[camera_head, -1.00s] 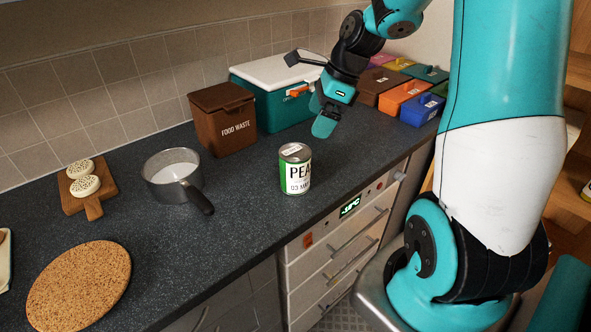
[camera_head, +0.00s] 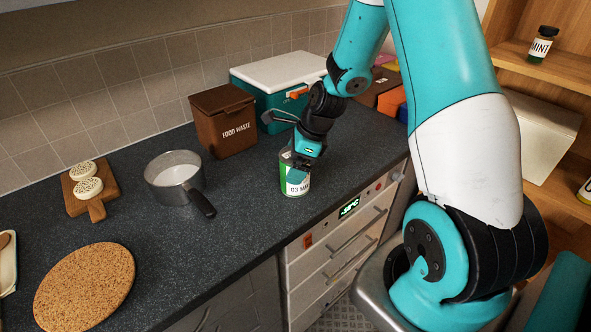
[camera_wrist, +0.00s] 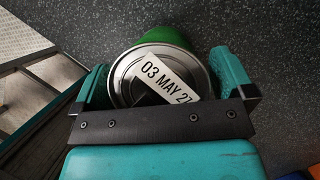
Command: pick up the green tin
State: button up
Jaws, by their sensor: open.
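The green tin (camera_head: 285,184) stands upright on the dark counter, near its front edge. It has a white label and a silver lid. My gripper (camera_head: 302,165) is over the tin's top and hides part of its lid and label. In the wrist view the tin (camera_wrist: 152,65) shows its round lid with a tag reading "03 MAY 27". My gripper's teal fingers (camera_wrist: 165,80) are open, one on each side of the lid. I cannot tell whether either finger touches the tin.
A brown food waste bin (camera_head: 224,120) and a teal cool box (camera_head: 272,90) stand behind. A cork mat (camera_head: 84,288) and a board with two round items (camera_head: 97,210) lie further left.

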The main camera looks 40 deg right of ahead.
jog(key=c, duration=1.1)
jog(key=shift+r, duration=0.1)
